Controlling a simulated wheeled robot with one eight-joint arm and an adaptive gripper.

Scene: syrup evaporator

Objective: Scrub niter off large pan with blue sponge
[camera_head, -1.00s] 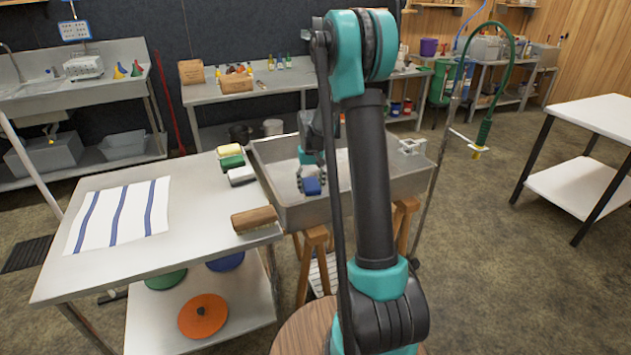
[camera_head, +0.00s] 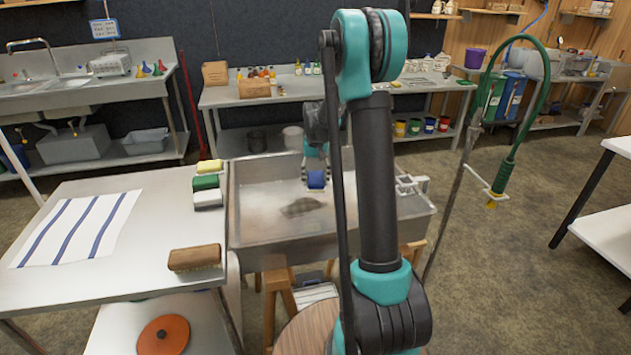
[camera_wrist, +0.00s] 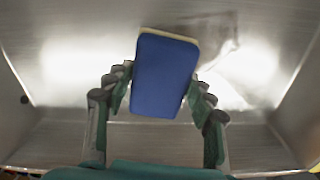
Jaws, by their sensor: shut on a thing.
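The blue sponge (camera_head: 316,179) is in my gripper (camera_head: 315,172), over the large metal pan (camera_head: 262,228). In the wrist view the blue sponge (camera_wrist: 163,75) sits between the two fingers of my gripper (camera_wrist: 158,95), which are shut on its sides. A pale edge shows along the sponge's top and right side. A brownish-grey niter patch (camera_head: 301,207) lies on the pan floor, nearer than the sponge in the head view. In the wrist view a brownish smear (camera_wrist: 215,45) shows beyond the sponge. I cannot tell whether the sponge touches the pan. My arm hides part of the pan's right side.
A steel table (camera_head: 130,268) stands left of the pan, with a striped cloth (camera_head: 75,228), a wooden brush (camera_head: 194,258), and yellow, green (camera_head: 206,182) and white sponges near its edge. A green hose (camera_head: 540,95) hangs at the right. The pan rests on wooden supports (camera_head: 279,290).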

